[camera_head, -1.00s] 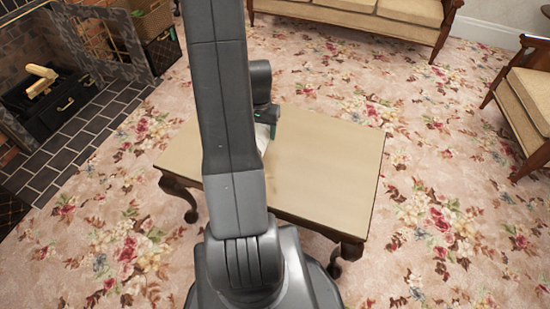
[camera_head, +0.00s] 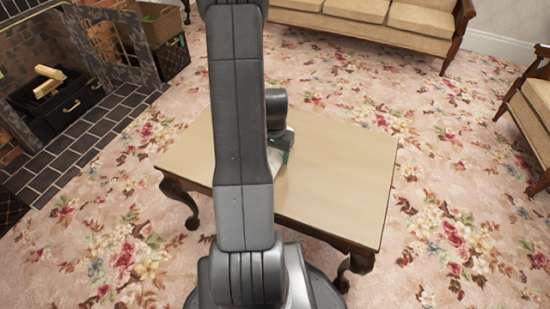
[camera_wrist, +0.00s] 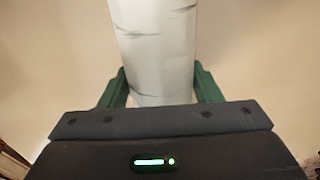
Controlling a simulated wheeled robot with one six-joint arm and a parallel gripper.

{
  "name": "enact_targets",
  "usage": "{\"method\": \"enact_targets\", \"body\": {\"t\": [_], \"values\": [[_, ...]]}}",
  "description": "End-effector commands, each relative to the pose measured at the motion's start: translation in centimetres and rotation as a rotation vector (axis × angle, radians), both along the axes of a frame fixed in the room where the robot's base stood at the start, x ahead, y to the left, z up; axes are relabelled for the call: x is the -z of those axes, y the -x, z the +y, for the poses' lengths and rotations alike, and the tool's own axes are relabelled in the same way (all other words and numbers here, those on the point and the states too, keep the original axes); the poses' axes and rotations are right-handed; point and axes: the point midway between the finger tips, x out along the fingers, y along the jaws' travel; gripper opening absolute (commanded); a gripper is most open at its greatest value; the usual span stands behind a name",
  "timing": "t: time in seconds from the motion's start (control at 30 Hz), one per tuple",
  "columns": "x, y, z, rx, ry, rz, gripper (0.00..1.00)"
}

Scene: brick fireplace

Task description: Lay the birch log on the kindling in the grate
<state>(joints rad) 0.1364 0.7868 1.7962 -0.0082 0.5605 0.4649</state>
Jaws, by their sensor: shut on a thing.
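The birch log (camera_wrist: 152,45) is white with grey streaks and lies between the green fingers of my gripper (camera_wrist: 157,88) in the wrist view. The fingers are shut on it, and its far end runs out of the picture. In the head view my gripper (camera_head: 284,150) is low over the table, mostly behind my arm, and only a small pale part of the log shows. I cannot tell whether the log touches the tabletop. The black grate (camera_head: 72,112) stands in the fireplace at the left, with pale kindling (camera_head: 48,84) in it.
The wooden table (camera_head: 340,195) is otherwise bare. Dark hearth tiles (camera_head: 85,143) lie before the grate, and a mesh screen (camera_head: 118,50) stands beside it. Open flowered carpet (camera_head: 110,235) separates table and hearth. A sofa (camera_head: 360,12) is at the back, an armchair at the right.

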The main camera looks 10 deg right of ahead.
Motion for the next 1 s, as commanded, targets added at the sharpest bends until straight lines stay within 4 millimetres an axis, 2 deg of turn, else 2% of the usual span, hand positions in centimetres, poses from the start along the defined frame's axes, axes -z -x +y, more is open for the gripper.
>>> {"method": "enact_targets", "body": {"t": [0.07, 0.43, 0.47, 0.53, 0.87, 1.0], "values": [[1.0, 0.0, 0.0, 0.000, 0.000, 0.001, 0.23], [1.4, 0.0, 0.0, 0.000, 0.001, -0.001, 0.23], [1.3, 0.0, 0.0, 0.000, 0.000, 0.000, 0.64], [1.3, 0.0, 0.0, 0.000, 0.000, 0.000, 0.77], [1.1, 0.0, 0.0, 0.000, 0.000, 0.000, 0.80], [-0.4, -0.1, 0.0, 0.000, 0.001, -0.003, 0.80]]}}
